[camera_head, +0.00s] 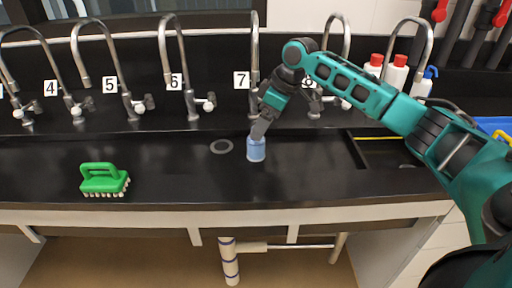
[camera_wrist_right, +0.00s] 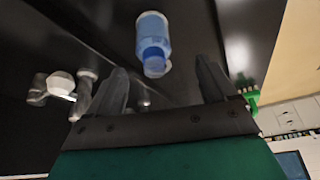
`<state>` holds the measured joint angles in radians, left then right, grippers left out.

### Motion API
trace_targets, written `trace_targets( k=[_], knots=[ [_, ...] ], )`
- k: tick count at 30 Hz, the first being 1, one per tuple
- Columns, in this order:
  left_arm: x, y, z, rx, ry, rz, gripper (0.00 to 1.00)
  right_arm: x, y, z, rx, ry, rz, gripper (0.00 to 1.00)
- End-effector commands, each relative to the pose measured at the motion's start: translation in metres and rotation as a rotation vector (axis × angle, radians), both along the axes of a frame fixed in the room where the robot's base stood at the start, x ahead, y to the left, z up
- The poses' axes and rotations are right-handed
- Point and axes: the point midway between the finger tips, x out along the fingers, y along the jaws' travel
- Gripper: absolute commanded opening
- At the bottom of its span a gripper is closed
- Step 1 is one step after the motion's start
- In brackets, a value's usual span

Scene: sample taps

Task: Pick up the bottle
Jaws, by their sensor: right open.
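A small blue bottle (camera_head: 256,150) stands on the black counter below the tap labelled 7. It also shows in the right wrist view (camera_wrist_right: 154,45), just beyond and between the finger tips. My right gripper (camera_head: 262,128) is over the bottle's top in the head view and hides part of it. In the right wrist view the two grey fingers (camera_wrist_right: 163,78) are spread apart with nothing between them. I cannot tell how far the fingers are from the bottle. My left gripper is in neither view.
A green brush (camera_head: 104,180) lies at the counter's left. A round drain (camera_head: 221,146) is left of the bottle. Several numbered taps (camera_head: 190,95) line the back. White bottles with red caps (camera_head: 396,72) stand behind my arm. A sink (camera_head: 390,153) is at the right.

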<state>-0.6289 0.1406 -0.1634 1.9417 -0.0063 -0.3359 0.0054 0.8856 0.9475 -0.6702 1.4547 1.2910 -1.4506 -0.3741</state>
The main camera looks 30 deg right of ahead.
Motion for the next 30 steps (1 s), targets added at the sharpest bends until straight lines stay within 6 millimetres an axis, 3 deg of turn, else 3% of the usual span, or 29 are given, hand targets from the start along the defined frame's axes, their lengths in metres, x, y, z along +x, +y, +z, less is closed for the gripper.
trace_targets(
  k=[3,10,18,27,30],
  knots=[
    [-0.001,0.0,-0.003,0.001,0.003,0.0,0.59,0.006,0.005,-0.018,0.001,0.002,0.001,0.85],
    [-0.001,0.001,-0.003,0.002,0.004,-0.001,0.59,0.012,0.007,-0.034,0.0,0.002,-0.001,0.85],
    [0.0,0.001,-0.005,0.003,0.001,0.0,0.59,0.028,0.012,-0.068,-0.001,0.001,0.0,0.85],
    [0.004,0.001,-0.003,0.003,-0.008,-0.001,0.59,0.03,0.013,-0.074,-0.002,0.0,0.001,0.85],
    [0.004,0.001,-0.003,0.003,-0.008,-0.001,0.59,0.03,0.013,-0.074,-0.002,0.0,0.001,0.77]
  ],
)
